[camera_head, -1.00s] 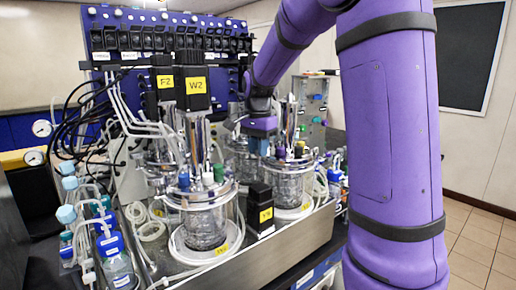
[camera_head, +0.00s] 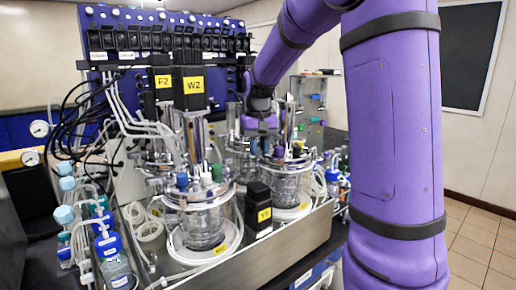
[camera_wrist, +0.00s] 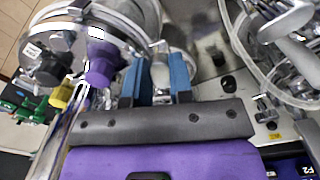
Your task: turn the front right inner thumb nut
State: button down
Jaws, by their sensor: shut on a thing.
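In the wrist view, my gripper (camera_wrist: 156,75) has two blue fingers on either side of a small grey metal piece (camera_wrist: 160,74), which looks like the thumb nut at the rim of the right vessel. The gripper is shut on it, and the fingers hide part of it. The vessel's steel lid (camera_wrist: 80,45) lies just left of the fingers, with a purple cap (camera_wrist: 102,70) and a yellow cap (camera_wrist: 61,96). In the head view, my gripper (camera_head: 259,136) is low over the right vessels (camera_head: 290,180); its fingertips and the nut are too small to tell.
The front left glass vessel (camera_head: 203,222) stands in the metal tray (camera_head: 270,258), with a black Y-labelled block (camera_head: 259,205) beside it. Tall black motors (camera_head: 190,88) rise near my arm. Bottles with blue caps (camera_head: 108,245) and loose tubing crowd the left. Another glass vessel (camera_wrist: 285,60) is close on the right.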

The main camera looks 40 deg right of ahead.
aim_at(259, 150)
jog(key=shift+d+n, duration=0.1)
jog(key=shift+n, duration=1)
jog(key=c, duration=1)
grip_release()
jog(key=shift+r, duration=0.1)
notch_tip(259, 150, up, 11)
jog(key=shift+s, duration=0.1)
